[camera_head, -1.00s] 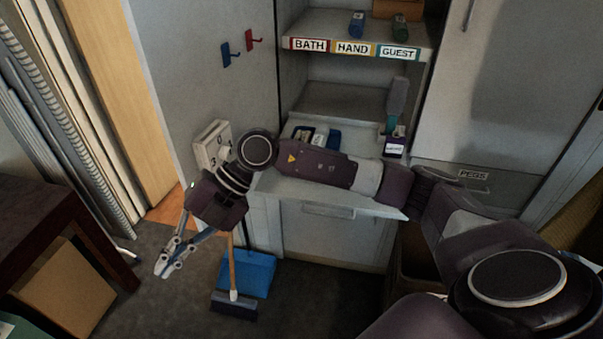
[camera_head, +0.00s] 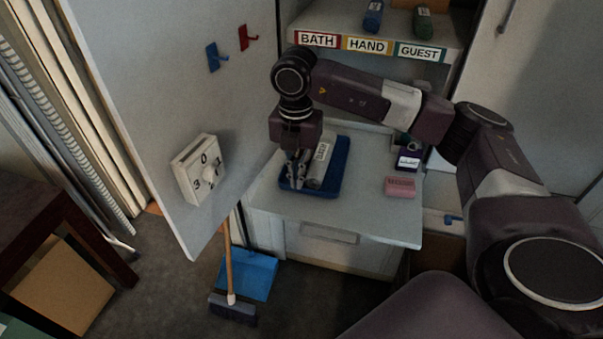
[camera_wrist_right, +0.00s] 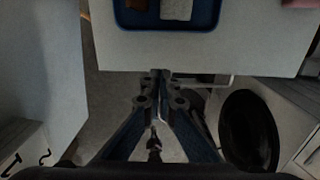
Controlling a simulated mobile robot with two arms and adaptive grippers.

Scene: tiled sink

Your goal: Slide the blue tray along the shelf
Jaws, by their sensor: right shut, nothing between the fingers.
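The blue tray (camera_head: 340,170) sits on the white shelf (camera_head: 375,217), left of the shelf's middle. It holds a pale grey labelled item (camera_head: 319,163), and a dark item beside it shows in the right wrist view (camera_wrist_right: 137,5). My right gripper (camera_head: 297,184) points down, shut and empty, and its fingers cover the tray's left part in the head view. In the right wrist view my right gripper (camera_wrist_right: 160,75) has its tips near the shelf's front edge, with the tray (camera_wrist_right: 200,25) apart beyond them. My left gripper is not in view.
A pink block (camera_head: 400,187) and a purple labelled box (camera_head: 408,160) stand on the shelf's right side. A door panel with a dial box (camera_head: 199,170) stands close on the left. A labelled upper shelf (camera_head: 370,44) is above. Shelf space between tray and pink block is clear.

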